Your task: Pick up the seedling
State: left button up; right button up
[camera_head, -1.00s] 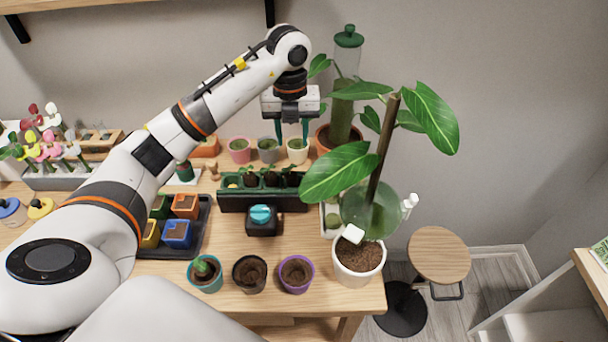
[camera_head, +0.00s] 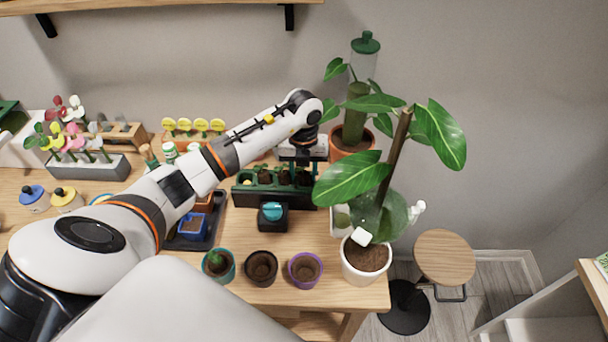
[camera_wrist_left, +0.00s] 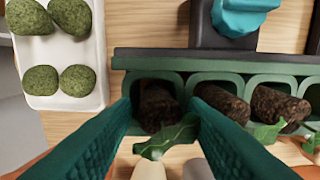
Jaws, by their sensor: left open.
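A dark green planter tray (camera_head: 275,197) on the wooden table holds a row of seedlings with dark soil plugs. The seedling (camera_wrist_left: 158,103) at the left end of the row in the left wrist view has a brown plug and a green leaf hanging out toward the bottom of the picture. My left gripper (camera_head: 302,165) is over the right end of the tray in the head view. In the left wrist view its green fingers (camera_wrist_left: 161,108) are open, one on each side of that seedling. I cannot tell whether they touch it. My right gripper is not in view.
A large leafy plant in a white pot (camera_head: 366,262) stands close right of the tray. A white dish of moss balls (camera_wrist_left: 62,101) lies beside it. A black box with a teal top (camera_head: 272,214) and several small pots (camera_head: 261,268) stand in front.

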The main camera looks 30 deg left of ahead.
pick_arm(q)
jog(key=shift+f, duration=0.15)
jog(key=shift+c, duration=0.6)
jog(key=c, duration=0.6)
